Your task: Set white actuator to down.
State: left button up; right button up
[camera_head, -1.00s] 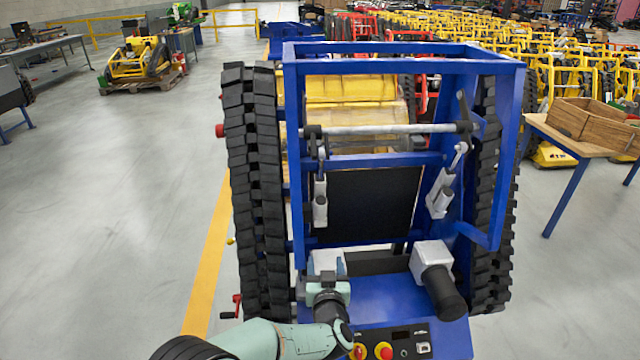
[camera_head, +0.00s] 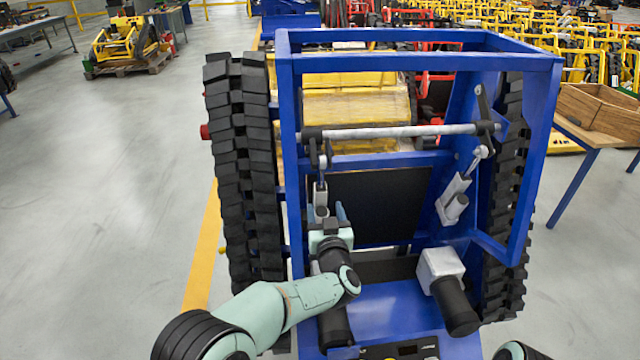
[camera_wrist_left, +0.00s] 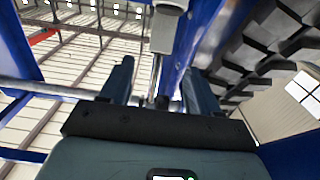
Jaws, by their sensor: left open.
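Two white actuators hang on rods from the grey cross bar (camera_head: 400,131) in the blue frame of a tracked carrier. The left white actuator (camera_head: 320,197) is near vertical, and the right white actuator (camera_head: 455,200) is tilted. My left gripper (camera_head: 327,212) is open at the lower end of the left actuator and partly hides it. In the left wrist view, a pale block of the actuator (camera_wrist_left: 168,28) and its thin rod show between the spread fingers (camera_wrist_left: 158,72). I cannot tell whether the fingers touch it. My right gripper is out of view.
Black tracks (camera_head: 240,170) flank the blue frame (camera_head: 290,120). A white box with a black cylinder (camera_head: 455,305) stands right of my left forearm. A wooden crate (camera_head: 600,115) sits on a table at the right. Open floor (camera_head: 110,200) lies left.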

aim_at(321, 193)
pick_arm(q)
jog(key=w+p, duration=0.1)
jog(key=w, duration=0.2)
jog(key=w+a+p, duration=0.1)
jog(key=w, duration=0.2)
jog(key=w+a+p, duration=0.1)
jog(key=w, duration=0.2)
jog(key=shift+w+r, duration=0.1)
jog(key=shift+w, duration=0.5)
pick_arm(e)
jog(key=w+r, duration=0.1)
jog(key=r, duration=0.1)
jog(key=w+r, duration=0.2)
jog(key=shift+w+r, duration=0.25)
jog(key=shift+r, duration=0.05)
pick_arm(q)
jog(key=shift+s, duration=0.1)
jog(key=shift+c, duration=0.3)
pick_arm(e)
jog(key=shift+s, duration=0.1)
